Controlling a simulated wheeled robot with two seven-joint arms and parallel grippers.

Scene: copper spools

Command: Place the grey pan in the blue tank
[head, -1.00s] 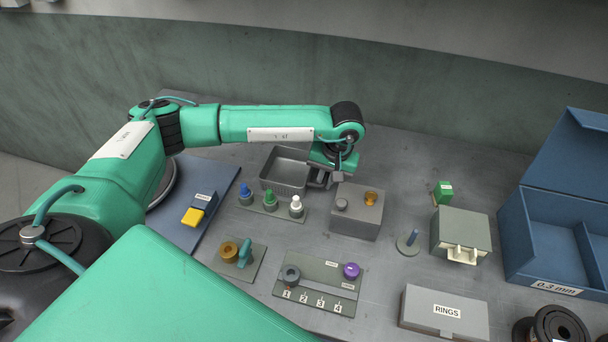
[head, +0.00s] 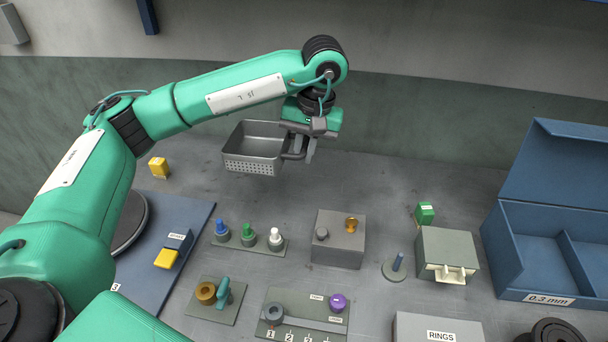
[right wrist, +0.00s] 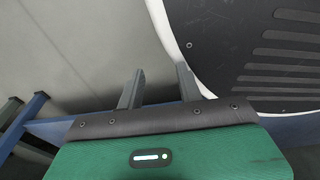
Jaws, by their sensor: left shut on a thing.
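The grey pan (head: 252,166), a rectangular pan with a perforated side, hangs in the air above the back of the bench in the head view. My left gripper (head: 299,153) is shut on its handle at the pan's right side. The pan looks roughly level, and its visible inside is empty. I cannot make out a blue tank for certain; an open blue box (head: 498,266) labelled "0.3 mm" stands at the right. My right gripper (right wrist: 158,88) shows in the right wrist view with its fingers apart and nothing between them.
Below the pan stand a rack of coloured pegs (head: 248,243) and a grey block (head: 338,252). A blue board (head: 180,218) lies at the left, with a yellow block (head: 158,168) behind it. A drawer box (head: 446,247) and a RINGS box (head: 412,328) stand at the right.

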